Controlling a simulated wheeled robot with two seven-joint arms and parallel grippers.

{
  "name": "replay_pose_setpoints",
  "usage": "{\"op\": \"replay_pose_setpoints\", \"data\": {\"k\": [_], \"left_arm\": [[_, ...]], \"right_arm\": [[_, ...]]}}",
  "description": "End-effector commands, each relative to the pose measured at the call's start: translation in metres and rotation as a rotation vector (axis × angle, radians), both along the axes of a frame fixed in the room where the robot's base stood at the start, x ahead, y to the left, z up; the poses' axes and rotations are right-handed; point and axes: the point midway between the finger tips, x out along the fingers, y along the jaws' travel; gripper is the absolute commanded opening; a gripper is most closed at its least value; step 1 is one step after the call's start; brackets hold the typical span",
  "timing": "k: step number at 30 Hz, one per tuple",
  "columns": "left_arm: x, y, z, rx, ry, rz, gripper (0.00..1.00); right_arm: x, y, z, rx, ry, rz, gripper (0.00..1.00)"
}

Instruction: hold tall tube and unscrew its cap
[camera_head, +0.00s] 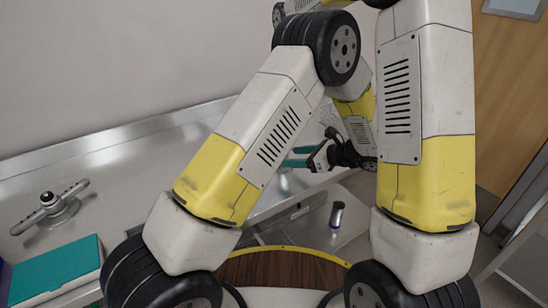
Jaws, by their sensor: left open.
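I see nothing between the visible parts of the fingers. My right gripper is not in view.
A metal counter (130,180) runs along the wall. A wooden door (510,90) is at the right. My arms block much of the middle.

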Motion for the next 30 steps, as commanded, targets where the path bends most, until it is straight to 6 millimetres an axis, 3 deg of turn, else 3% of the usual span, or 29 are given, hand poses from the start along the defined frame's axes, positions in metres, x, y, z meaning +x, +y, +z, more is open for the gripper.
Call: {"op": "replay_pose_setpoints", "data": {"k": [5,21,30], "left_arm": [[0.005,-0.002,0.001,0.05,-0.001,-0.019,0.58],[0.038,0.052,-0.025,0.049,0.0,-0.019,0.58],[0.04,0.055,-0.026,0.049,-0.001,-0.02,0.58]], "right_arm": [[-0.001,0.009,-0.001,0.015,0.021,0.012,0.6],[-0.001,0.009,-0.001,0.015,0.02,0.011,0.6],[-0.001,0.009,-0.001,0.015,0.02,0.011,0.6]]}}
